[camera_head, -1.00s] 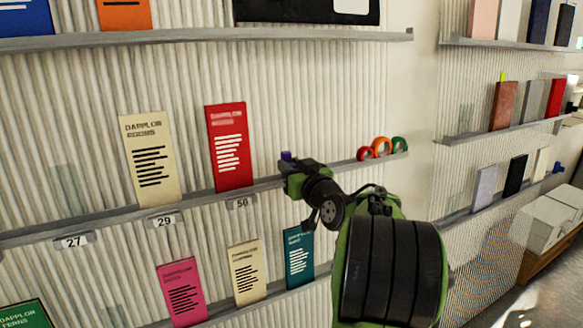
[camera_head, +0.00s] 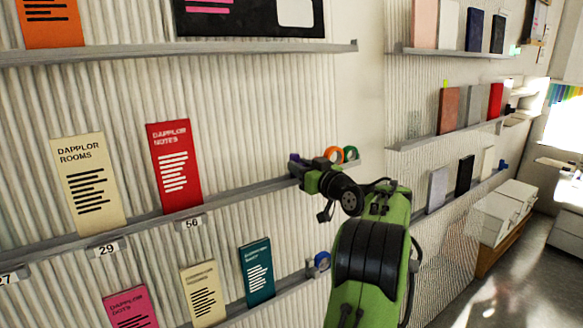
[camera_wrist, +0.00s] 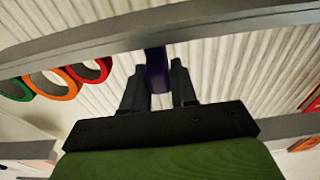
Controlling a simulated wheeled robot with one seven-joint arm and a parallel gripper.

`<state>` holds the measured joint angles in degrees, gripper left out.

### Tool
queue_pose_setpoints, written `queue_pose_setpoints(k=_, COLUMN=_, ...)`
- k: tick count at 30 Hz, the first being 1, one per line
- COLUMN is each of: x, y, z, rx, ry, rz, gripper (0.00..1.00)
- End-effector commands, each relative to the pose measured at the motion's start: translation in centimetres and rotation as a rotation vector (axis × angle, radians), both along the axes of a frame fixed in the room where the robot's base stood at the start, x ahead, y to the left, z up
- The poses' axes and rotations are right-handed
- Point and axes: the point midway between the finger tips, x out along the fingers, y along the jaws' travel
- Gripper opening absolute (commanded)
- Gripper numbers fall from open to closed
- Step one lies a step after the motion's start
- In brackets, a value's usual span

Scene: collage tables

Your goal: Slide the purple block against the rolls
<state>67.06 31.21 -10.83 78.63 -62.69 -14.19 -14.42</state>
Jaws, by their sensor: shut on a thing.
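The purple block (camera_wrist: 157,70) is upright between the two fingers of my gripper (camera_wrist: 158,88) in the wrist view. In the head view only a bit of the purple block (camera_head: 294,157) shows above my gripper (camera_head: 301,170), at the middle shelf. The rolls stand in a row on that shelf: a red roll (camera_wrist: 103,71), an orange roll (camera_wrist: 71,88) and a green roll (camera_wrist: 17,96). A clear gap separates the block from the red roll in the wrist view. The orange roll (camera_head: 328,153) and green roll (camera_head: 351,148) show just right of my gripper in the head view.
A red booklet (camera_head: 175,172) and a cream booklet (camera_head: 88,190) stand left on the same shelf (camera_head: 240,194). An upper shelf (camera_head: 190,47) runs above. Below are a teal booklet (camera_head: 256,270) and a blue roll (camera_head: 322,261). More shelves stand at the right.

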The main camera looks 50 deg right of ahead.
Motion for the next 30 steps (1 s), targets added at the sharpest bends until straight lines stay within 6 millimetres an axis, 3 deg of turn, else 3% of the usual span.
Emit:
queue_pose_setpoints(k=9, x=0.0, y=-0.1, z=0.0, rx=0.000, ry=-0.001, rz=0.000, gripper=0.00)
queue_pose_setpoints(k=10, x=0.0, y=-0.1, z=0.0, rx=0.000, ry=-0.001, rz=0.000, gripper=0.32)
queue_pose_setpoints(k=13, x=0.0, y=0.0, z=0.0, rx=0.000, ry=-0.001, rz=0.000, gripper=0.47)
queue_pose_setpoints(k=23, x=-0.3, y=0.0, z=0.0, rx=0.000, ry=-0.001, rz=-0.001, gripper=0.49)
queue_pose_setpoints(k=26, x=-1.9, y=0.4, z=-0.1, rx=0.000, ry=-0.001, rz=-0.004, gripper=0.49)
queue_pose_setpoints(k=30, x=-5.6, y=1.4, z=-0.2, rx=0.000, ry=-0.002, rz=-0.007, gripper=0.49)
